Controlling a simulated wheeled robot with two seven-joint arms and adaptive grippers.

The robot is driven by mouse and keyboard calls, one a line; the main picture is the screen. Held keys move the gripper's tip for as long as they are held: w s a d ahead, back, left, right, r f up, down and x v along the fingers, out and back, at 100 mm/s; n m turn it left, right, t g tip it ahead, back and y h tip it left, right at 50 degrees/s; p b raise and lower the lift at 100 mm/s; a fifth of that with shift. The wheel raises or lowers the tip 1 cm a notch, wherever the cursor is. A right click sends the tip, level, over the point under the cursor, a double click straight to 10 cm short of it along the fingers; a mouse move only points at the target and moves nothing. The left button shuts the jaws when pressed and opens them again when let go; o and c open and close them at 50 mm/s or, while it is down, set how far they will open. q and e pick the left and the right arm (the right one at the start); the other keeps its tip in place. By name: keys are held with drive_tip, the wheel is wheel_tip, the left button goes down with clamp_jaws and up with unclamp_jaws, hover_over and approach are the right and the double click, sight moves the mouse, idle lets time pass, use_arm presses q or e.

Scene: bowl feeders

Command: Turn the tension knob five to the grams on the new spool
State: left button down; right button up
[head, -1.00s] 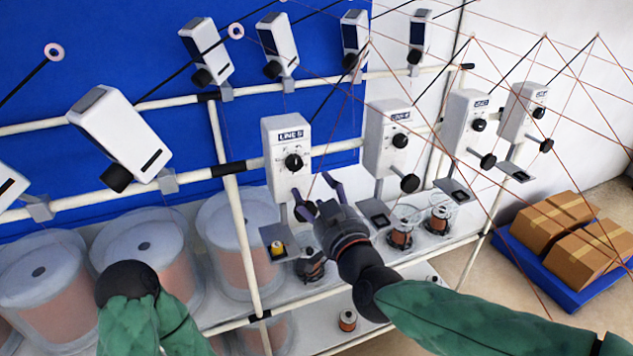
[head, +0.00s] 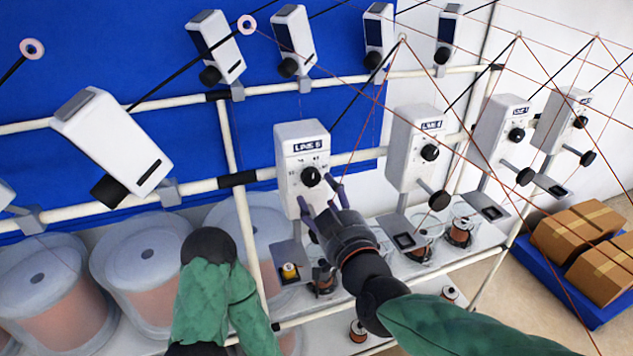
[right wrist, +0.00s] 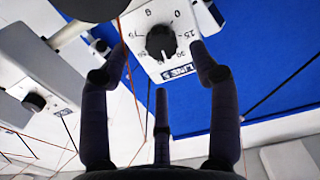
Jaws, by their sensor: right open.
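The LINE 5 box (head: 303,150) is a white unit on the rail, with a black round tension knob (head: 310,176) on its face and numbers around it. In the right wrist view the knob (right wrist: 160,42) appears upside down with its scale. My right gripper (head: 322,200) is open and empty, with its fingers just below and in front of the knob; its fingertips (right wrist: 160,65) spread around the knob's lower side without clear contact. My left gripper is out of view.
Other white tension boxes (head: 417,150) stand to the right on the same rail, with black knobs sticking out. Large clear drums (head: 60,290) fill the lower left. Thin threads cross the upper right. Cardboard boxes (head: 575,235) lie on a blue pallet.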

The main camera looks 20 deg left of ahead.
sight(313, 182)
drive_tip(key=shift+p+x, duration=0.3)
drive_tip(key=shift+x, duration=2.15)
drive_tip(key=shift+s+r, duration=0.1)
drive_tip(key=c, duration=1.1)
